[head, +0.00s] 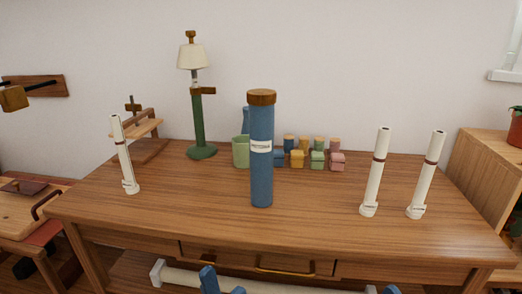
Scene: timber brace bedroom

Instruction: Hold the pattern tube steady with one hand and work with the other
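The pattern tube (261,180) is a tall blue cylinder with a brown cap and a white label. It stands upright near the middle of the wooden table, with its cap on. A slim white tube-like piece with a brown band (124,158) stands at the table's left. Two similar white pieces stand at the right, one nearer the middle (374,178) and one farther right (427,180). They lean slightly in the picture.
A green-stemmed lamp (197,122) stands at the back left beside a wooden stand (150,130). A green cup (240,152) and several small coloured blocks (317,160) sit behind the tube. The table (320,222) is clear in front and on both sides of the tube.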

